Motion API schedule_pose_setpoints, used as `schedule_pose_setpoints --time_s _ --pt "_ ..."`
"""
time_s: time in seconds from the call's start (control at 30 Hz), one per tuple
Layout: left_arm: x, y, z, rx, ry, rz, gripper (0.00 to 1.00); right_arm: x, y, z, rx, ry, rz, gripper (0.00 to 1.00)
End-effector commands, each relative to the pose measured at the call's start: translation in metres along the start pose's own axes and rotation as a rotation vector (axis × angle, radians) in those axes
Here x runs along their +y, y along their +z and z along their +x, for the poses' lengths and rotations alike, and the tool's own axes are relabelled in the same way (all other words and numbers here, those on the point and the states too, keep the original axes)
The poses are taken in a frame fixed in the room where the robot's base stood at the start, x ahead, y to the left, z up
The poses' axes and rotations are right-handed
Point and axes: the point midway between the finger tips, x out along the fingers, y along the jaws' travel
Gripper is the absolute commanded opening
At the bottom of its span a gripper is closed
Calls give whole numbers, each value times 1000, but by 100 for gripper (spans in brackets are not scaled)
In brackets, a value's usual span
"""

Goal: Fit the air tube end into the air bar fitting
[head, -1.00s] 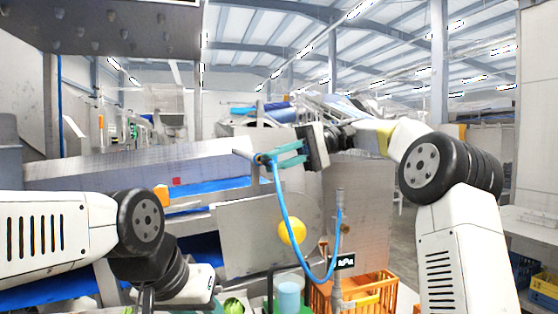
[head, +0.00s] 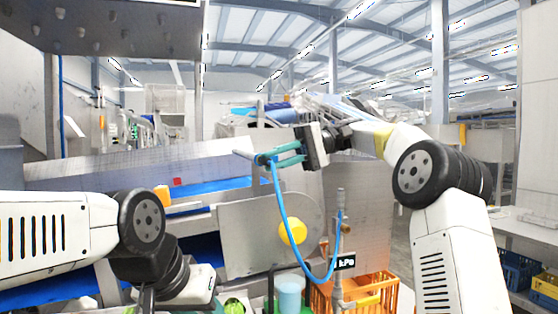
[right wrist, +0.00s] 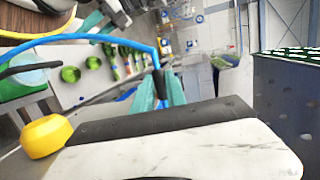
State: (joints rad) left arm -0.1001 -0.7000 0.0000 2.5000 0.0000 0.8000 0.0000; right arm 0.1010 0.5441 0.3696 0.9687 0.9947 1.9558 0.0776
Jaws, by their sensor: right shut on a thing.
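My right gripper (head: 278,158) has teal fingers and is shut on the end of the blue air tube (head: 282,205). The tube hangs from the fingers in a long loop and rises to a grey upright post (head: 340,215). In the right wrist view the tube (right wrist: 95,37) arches in from the left to the fingertips (right wrist: 160,85), with a dark piece between them. A short grey rod (head: 243,154), perhaps the air bar fitting, shows just left of the fingertips. I cannot tell whether the tube end touches it. My left gripper is out of the picture.
A metal plate with a yellow knob (head: 292,232) stands below the right gripper; the knob also shows in the right wrist view (right wrist: 46,137). A kPa display (head: 345,262), an orange crate (head: 378,291) and a light-blue cup (head: 289,288) are lower down.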

Motion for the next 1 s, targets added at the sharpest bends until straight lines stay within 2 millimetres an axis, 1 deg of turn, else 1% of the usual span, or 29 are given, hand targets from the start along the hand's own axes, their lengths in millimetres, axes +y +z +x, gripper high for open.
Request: schedule_pose_setpoints --time_s 0.53,0.57,0.6,0.67,0.7,1.0 --pt "0 0 0 0 0 0 36 0 -14 -2 0 0 -1 0" --pt "0 0 0 0 0 0 36 0 -14 -3 0 0 -1 21" --pt "0 0 0 0 0 0 36 0 -14 -2 0 0 0 28" --pt "0 0 0 0 0 0 36 0 -14 -3 0 0 0 40" --pt "0 0 0 0 0 0 36 0 -14 -3 0 0 0 42" --pt "0 0 0 0 0 0 36 0 -13 -2 0 0 0 42"
